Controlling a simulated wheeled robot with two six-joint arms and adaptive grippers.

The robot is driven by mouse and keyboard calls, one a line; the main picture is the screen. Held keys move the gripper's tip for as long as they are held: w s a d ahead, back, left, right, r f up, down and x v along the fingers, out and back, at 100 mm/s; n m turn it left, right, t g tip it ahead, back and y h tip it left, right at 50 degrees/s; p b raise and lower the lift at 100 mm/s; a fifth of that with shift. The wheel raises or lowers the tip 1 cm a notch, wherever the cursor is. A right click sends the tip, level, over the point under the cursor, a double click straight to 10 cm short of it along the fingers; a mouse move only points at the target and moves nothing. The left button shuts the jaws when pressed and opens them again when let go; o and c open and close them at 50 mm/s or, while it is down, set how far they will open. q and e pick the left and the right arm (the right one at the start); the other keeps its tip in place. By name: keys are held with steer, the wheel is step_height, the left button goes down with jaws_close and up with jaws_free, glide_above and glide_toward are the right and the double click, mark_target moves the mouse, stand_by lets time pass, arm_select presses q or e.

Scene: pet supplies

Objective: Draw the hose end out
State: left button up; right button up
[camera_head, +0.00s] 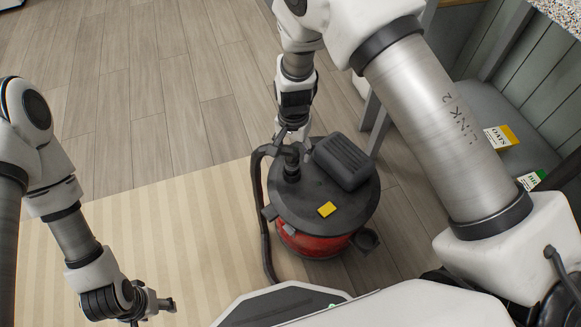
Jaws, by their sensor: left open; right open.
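A shop vacuum with a red drum (313,243) and a dark lid (340,205) stands on the floor at the centre. Its black hose (258,205) runs down the left side and bends over the top. The hose end (291,165) sits at the lid's port on the upper left. My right gripper (293,137) is open just behind and above the hose end, pointing down; I cannot tell whether it touches the hose. My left gripper (165,304) is open and empty, low at the left, apart from the vacuum.
A dark motor housing (343,161) and a yellow label (327,209) are on the lid. A striped beige rug (170,225) lies at the left. A grey bench (470,105) at the right holds yellow (502,136) and green (532,180) packets. The wood floor (150,80) behind is clear.

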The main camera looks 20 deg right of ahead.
mark_target(292, 159)
steer(key=shift+w+a+f, duration=0.2)
steer(key=shift+f, duration=0.1)
step_height(292, 159, down, 7)
steer(key=shift+s+b, duration=0.1)
steer(key=shift+b, duration=1.1)
steer(key=c, duration=1.2)
steer(key=shift+r+p, duration=3.1)
steer(key=shift+c, duration=0.2)
steer(key=shift+f, duration=0.1)
